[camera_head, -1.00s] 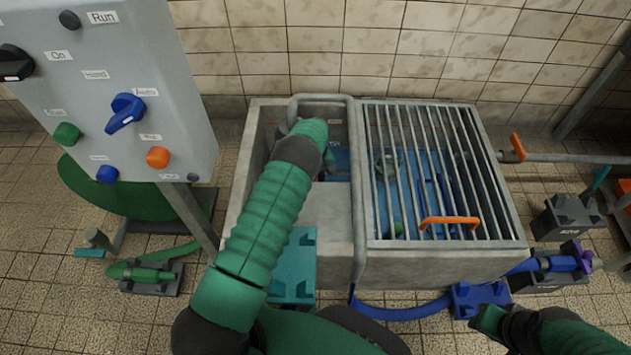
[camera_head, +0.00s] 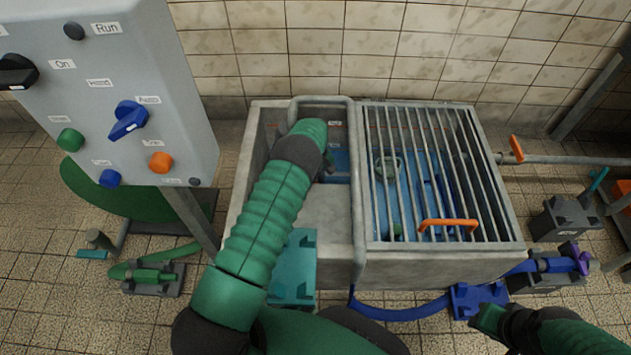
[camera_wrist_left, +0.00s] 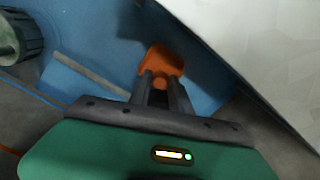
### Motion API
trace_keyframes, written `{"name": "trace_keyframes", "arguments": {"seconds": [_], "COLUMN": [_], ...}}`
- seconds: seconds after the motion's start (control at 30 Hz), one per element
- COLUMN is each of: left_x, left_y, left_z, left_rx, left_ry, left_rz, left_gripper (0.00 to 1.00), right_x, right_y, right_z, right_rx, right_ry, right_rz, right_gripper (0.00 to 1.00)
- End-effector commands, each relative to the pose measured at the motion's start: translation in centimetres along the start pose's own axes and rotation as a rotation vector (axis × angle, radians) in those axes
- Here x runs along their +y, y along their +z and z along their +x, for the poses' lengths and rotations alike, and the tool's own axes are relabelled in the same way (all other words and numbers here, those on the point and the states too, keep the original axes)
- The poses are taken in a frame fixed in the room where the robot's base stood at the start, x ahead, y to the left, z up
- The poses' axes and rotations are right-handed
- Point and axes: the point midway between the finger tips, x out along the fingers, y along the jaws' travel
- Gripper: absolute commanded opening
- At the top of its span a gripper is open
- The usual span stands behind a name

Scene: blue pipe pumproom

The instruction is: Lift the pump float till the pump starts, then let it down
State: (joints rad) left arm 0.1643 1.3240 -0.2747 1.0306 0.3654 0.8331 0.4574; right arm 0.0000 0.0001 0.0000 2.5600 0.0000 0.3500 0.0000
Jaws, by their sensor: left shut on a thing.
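My left arm reaches down into the open left part of the concrete sump (camera_head: 240,190). My left gripper (camera_head: 328,170) is mostly hidden behind its own forearm in the head view. In the left wrist view this gripper (camera_wrist_left: 160,88) is shut on an orange piece, which I take to be the pump float (camera_wrist_left: 162,60), above blue water. A dark ribbed cylinder (camera_wrist_left: 18,38), perhaps the pump, shows at the upper left there. The Run lamp (camera_head: 74,31) on the panel looks dark. My right gripper (camera_head: 488,320) is low at the right, away from the sump; its jaws are unclear.
A metal grate (camera_head: 420,150) with an orange handle (camera_head: 448,224) covers the right part of the sump. The grey control panel (camera_head: 120,70) with knobs stands at the left. A blue hose (camera_head: 405,311) and pipe fittings lie on the floor around the sump.

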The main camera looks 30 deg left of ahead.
Motion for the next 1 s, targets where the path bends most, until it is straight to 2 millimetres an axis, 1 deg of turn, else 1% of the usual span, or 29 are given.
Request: {"name": "trace_keyframes", "arguments": {"seconds": [0.03, 0.3, 0.43, 0.53, 0.7, 1.0], "left_x": [0.1, 0.2, 0.5, 0.7, 1.1, 1.9], "left_y": [-0.2, -0.3, -0.8, -1.3, -2.2, -3.2], "left_z": [-1.1, -4.8, -6.5, -7.6, -9.2, -10.8], "left_rx": [0.005, 0.011, 0.017, 0.017, 0.017, 0.011], "left_ry": [0.004, 0.008, 0.011, 0.012, 0.013, 0.016], "left_rz": [0.000, 0.000, 0.000, -0.001, 0.000, 0.001], "left_gripper": [0.00, 0.00, 0.00, 0.00, 0.00, 0.01], "right_x": [0.0, 0.0, 0.0, 0.0, 0.0, 0.0], "right_y": [-0.2, -1.1, -1.3, -1.4, -1.5, -1.4], "right_z": [-0.9, -4.5, -5.6, -6.1, -6.2, -6.0], "right_rx": [0.000, 0.000, 0.000, 0.000, 0.000, 0.000], "right_ry": [0.000, 0.000, 0.000, 0.000, 0.000, 0.000], "right_rz": [0.000, 0.000, 0.000, 0.000, 0.000, 0.000], "right_gripper": [0.33, 0.33, 0.33, 0.33, 0.33, 0.33]}}
